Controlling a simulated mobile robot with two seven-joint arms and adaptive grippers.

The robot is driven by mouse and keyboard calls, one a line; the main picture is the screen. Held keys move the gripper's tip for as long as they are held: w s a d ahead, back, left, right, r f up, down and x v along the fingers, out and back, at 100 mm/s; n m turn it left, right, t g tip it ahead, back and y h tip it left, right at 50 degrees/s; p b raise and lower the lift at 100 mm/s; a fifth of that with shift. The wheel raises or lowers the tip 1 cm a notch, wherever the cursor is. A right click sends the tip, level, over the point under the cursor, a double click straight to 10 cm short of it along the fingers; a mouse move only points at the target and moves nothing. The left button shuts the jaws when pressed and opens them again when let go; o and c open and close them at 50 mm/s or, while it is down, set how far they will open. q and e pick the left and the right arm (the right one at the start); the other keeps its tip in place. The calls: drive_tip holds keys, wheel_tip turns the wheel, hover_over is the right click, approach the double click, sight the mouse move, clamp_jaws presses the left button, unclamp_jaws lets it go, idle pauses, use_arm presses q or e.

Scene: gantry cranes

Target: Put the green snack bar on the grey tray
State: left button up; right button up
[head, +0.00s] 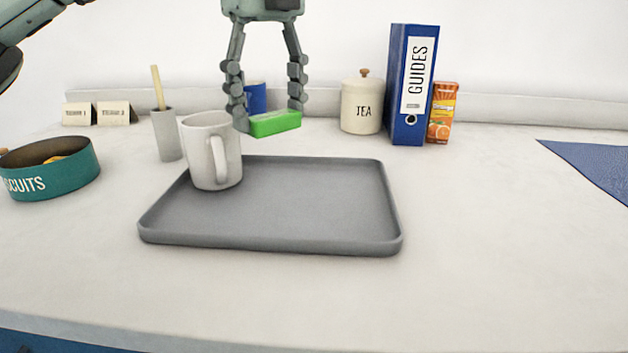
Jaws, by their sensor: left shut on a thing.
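The green snack bar (275,124) is a small bright green block in the head view. My left gripper (268,119) points down from the top and is shut on the bar, one finger at each end. It holds the bar in the air, near the back edge of the grey tray in the picture. The grey tray (300,215) lies on the white counter with a low rim. A white mug (212,150) stands at the tray's back left. The rest of the tray is bare. My right gripper does not show.
A teal biscuit tin (50,170) and a grey cup with a stick (166,135) stand left. A blue mug (256,97), tea canister (361,105), blue binder (408,90) and orange carton (441,112) stand behind. A blue mat (595,165) lies right.

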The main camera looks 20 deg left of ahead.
use_arm(q)
hover_over(327, 198)
drive_tip(key=f, duration=0.4)
drive_tip(key=shift+a, duration=0.4)
drive_tip(key=shift+d+f, duration=0.2)
drive_tip(key=shift+d, duration=0.1)
drive_tip(key=shift+d+f, duration=0.1)
drive_tip(key=shift+f, duration=0.1)
wheel_tip(327, 198, down, 4)
drive_tip(key=shift+r, duration=0.1)
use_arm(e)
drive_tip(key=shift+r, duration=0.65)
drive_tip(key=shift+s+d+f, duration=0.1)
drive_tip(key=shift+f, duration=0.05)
use_arm(q)
drive_tip(key=shift+f, duration=0.2)
drive_tip(key=o, duration=1)
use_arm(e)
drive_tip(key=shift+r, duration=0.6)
use_arm(q)
drive_tip(key=shift+r, duration=0.15)
